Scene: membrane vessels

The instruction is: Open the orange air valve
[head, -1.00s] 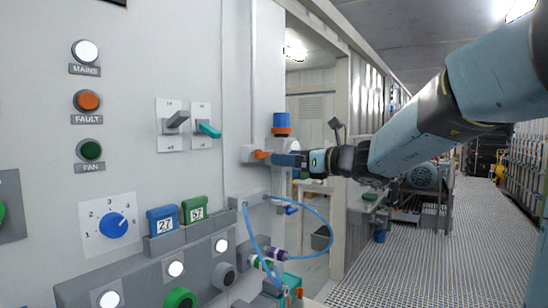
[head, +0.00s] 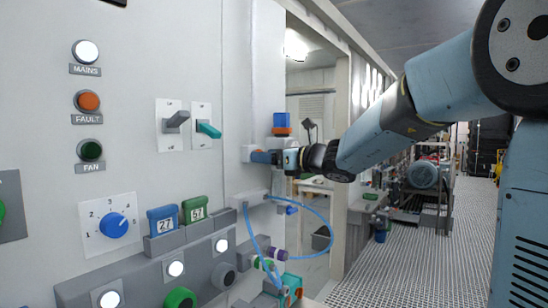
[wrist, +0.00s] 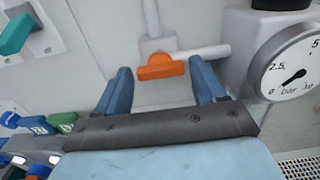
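The orange valve handle (wrist: 160,68) shows in the wrist view on a light fitting, with one white pipe running up and another to the right. It lies crosswise in that view. My gripper (wrist: 163,80) is open, with one blue finger on each side of the handle and a gap to both. I cannot tell how far the fingertips reach past it. In the head view my gripper (head: 264,157) is at the pipe fitting by the panel edge, and it hides most of the handle.
A pressure gauge (wrist: 291,72) is close to the right finger. A regulator with blue cap and orange band (head: 281,123) stands just above my gripper. A looped blue hose (head: 325,225) hangs below. A teal lever switch (head: 208,130) is on the panel to the left.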

